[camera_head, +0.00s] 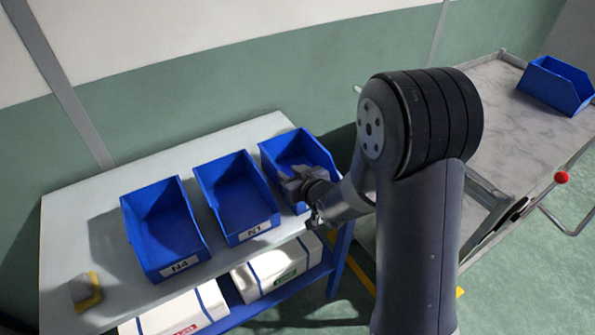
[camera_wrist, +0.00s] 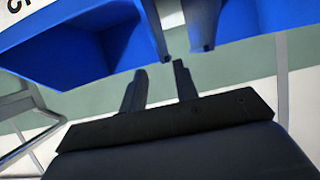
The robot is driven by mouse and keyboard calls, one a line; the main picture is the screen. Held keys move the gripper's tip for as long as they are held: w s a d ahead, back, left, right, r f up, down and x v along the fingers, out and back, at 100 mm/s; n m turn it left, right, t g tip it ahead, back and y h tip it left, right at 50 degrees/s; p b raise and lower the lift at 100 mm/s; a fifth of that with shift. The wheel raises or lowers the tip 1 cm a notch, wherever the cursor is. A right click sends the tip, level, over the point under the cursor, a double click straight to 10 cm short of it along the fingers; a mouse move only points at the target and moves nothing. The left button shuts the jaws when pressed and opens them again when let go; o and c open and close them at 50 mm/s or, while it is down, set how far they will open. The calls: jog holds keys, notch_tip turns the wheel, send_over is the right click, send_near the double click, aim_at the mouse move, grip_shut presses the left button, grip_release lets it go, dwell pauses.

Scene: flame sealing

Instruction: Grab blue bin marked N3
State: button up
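Three blue bins stand in a row on a light table. The left bin (camera_head: 165,226) is marked N4 and the middle bin (camera_head: 236,196) is marked N1. The right bin (camera_head: 297,148) has its front covered by my gripper (camera_head: 293,184), so its label does not show in the head view. In the wrist view a blue bin (camera_wrist: 75,45) carries a white label (camera_wrist: 14,8), cut off at the frame edge with only part of a character showing. My gripper (camera_wrist: 160,82) has its fingers apart with nothing between them. Contact with the bin cannot be told.
Another blue bin (camera_head: 556,85) lies on a grey cart (camera_head: 500,125) at the right. White boxes (camera_head: 277,272) sit on the shelf below the table. A small yellow-edged object (camera_head: 86,291) is at the table's left end. A green and white wall runs behind.

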aim_at(277, 166)
jog(key=shift+a+r+p+x, duration=0.15)
jog(key=shift+p+x, duration=0.1)
jog(key=shift+x, duration=0.55)
jog(key=shift+a+r+p+x, duration=0.15)
jog(key=shift+p+x, duration=0.15)
jog(key=shift+x, duration=0.45)
jog(key=shift+a+r+p+x, duration=0.1)
jog(key=shift+p+x, duration=0.15)
jog(key=shift+x, duration=0.55)
jog(key=shift+w+a+f, duration=0.4)
jog(key=shift+w, duration=0.1)
jog(key=shift+c, duration=0.4)
grip_shut()
